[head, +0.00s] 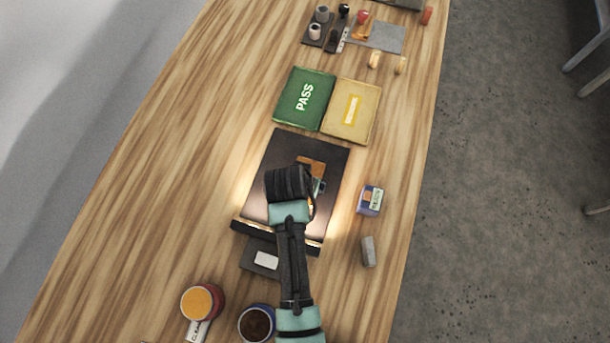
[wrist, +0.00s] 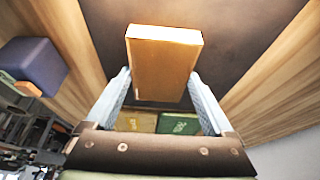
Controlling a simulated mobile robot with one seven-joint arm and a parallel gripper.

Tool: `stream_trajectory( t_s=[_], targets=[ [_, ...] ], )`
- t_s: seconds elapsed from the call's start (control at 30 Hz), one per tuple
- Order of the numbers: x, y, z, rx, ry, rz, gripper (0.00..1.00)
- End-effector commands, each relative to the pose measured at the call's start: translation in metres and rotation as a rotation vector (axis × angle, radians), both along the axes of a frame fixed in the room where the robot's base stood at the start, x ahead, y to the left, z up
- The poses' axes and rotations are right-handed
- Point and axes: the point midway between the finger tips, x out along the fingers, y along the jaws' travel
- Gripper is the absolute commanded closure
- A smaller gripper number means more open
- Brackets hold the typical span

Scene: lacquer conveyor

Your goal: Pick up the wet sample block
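An orange block (wrist: 163,65) with a bright pale end is between the two fingers of my gripper (wrist: 162,73) in the wrist view. The fingertips lie close along its two sides; I cannot tell if they press on it. In the head view my gripper (head: 306,193) is over the dark panel (head: 278,152), and my arm hides most of what is under it. An orange-brown patch (head: 313,164) shows just past the wrist there. Whether the block rests on the panel or is raised cannot be told.
Green PASS tray (head: 303,98) and yellow tray (head: 352,110) lie beyond the panel. A blue-purple block (head: 369,201) and a grey block (head: 368,251) stand to its right. An orange-filled cup (head: 202,301) and a dark-filled cup (head: 256,323) stand near. The table's left side is clear.

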Motion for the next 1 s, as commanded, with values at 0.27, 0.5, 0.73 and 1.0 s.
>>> stream_trajectory(
  t_s=[0.27, 0.5, 0.73, 1.0],
  targets=[
    [0.000, 0.000, 0.000, 0.000, -0.001, 0.000, 0.74],
    [0.000, 0.000, 0.003, 0.000, -0.001, 0.000, 0.74],
    [0.002, 0.000, 0.038, 0.001, -0.007, -0.002, 0.74],
    [0.002, 0.000, 0.087, 0.001, -0.005, 0.000, 0.74]
  ],
)
